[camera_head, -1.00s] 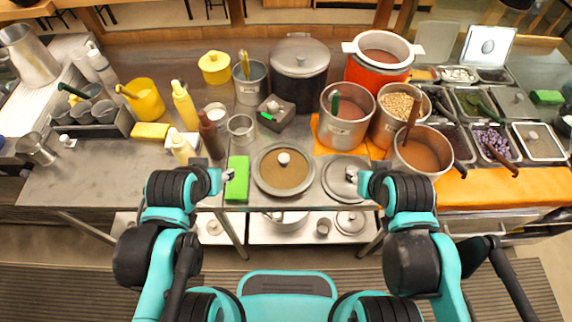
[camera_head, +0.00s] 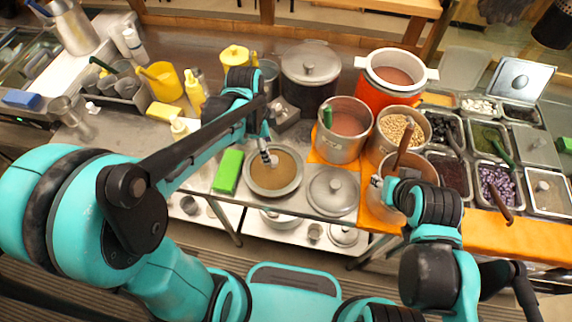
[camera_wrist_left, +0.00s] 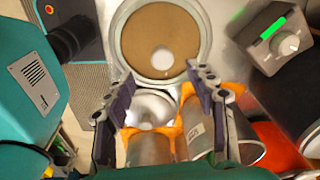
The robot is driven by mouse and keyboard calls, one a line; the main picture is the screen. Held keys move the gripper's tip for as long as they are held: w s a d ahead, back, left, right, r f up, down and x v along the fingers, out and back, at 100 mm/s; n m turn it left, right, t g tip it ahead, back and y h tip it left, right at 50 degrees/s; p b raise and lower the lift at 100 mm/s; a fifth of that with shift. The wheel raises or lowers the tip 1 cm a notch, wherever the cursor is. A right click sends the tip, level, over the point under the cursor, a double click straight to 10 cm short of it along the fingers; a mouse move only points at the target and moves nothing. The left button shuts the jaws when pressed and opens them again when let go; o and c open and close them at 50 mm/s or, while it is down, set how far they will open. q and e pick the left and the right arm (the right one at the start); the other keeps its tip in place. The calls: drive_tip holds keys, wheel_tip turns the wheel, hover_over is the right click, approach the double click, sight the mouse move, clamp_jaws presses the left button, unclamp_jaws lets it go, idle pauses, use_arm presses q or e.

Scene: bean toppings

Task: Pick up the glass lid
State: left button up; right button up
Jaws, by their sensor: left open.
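The round glass lid (camera_head: 285,183) has a metal rim and a pale knob, and brown shows through it. It lies near the front edge of the steel table. My left gripper (camera_head: 269,157) is over the lid at its knob and hides the knob in the head view. In the left wrist view the lid (camera_wrist_left: 145,40) is ahead of the open left gripper (camera_wrist_left: 160,76). The knob shows just beyond the fingertips, roughly midway between them, with nothing held. My right gripper (camera_head: 380,184) is by the front of the brown-filled pot; its fingers are too small to read.
A green sponge (camera_head: 228,171) lies left of the lid. A steel lid (camera_head: 333,191) lies close on its right. Tall pots (camera_head: 344,130) crowd the right side.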

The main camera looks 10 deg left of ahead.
sight(273, 159)
use_arm(q)
drive_tip(key=shift+w+d+f+m, duration=0.2)
drive_tip(key=shift+d+f+m, duration=0.05)
drive_tip(key=shift+d+m, duration=0.05)
drive_tip(key=shift+f, duration=0.4)
drive_tip(key=shift+f+b, duration=0.5)
drive_tip(key=shift+f, duration=0.45)
drive_tip(key=f, duration=0.1)
drive_tip(key=f+b, duration=0.1)
drive_tip(key=f, duration=0.1)
drive_tip(key=f+b, duration=0.1)
drive_tip(key=f, duration=0.1)
drive_tip(key=shift+w+d+f, duration=0.1)
drive_tip(key=shift+w+d, duration=0.1)
drive_tip(key=shift+d, duration=0.15)
drive_tip(key=shift+c, duration=0.9)
clamp_jaws()
